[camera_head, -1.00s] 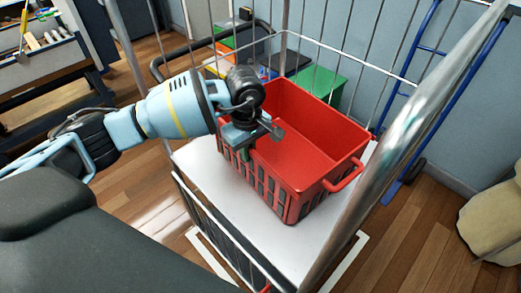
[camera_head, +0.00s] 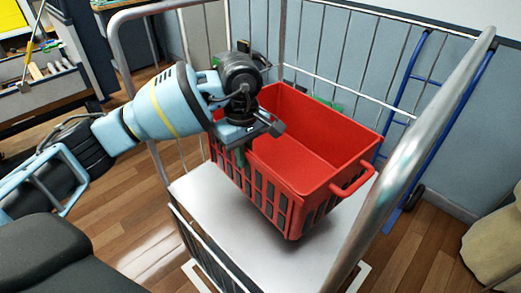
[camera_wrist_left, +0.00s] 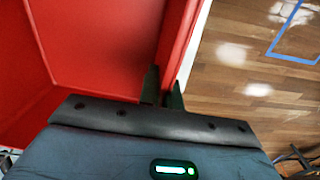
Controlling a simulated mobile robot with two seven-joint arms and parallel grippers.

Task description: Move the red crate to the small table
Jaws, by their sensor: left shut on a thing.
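The red crate (camera_head: 310,148) is an empty open-topped basket with slotted sides and a red handle at its right end. In the head view it is above the white deck of a wire-sided cart (camera_head: 325,240), and seems raised off it. My left gripper (camera_head: 243,155) is shut on the crate's near left wall. In the left wrist view the fingers (camera_wrist_left: 163,92) straddle the crate's red rim (camera_wrist_left: 178,45). My right gripper is not in view. I cannot make out the small table for certain.
The cart's thick metal rail (camera_head: 420,135) stands close to the crate's right, with wire panels behind. A blue hand truck (camera_head: 410,120) leans at the wall. A beige sack (camera_head: 495,240) is at the far right. A workbench (camera_head: 45,95) stands at the upper left.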

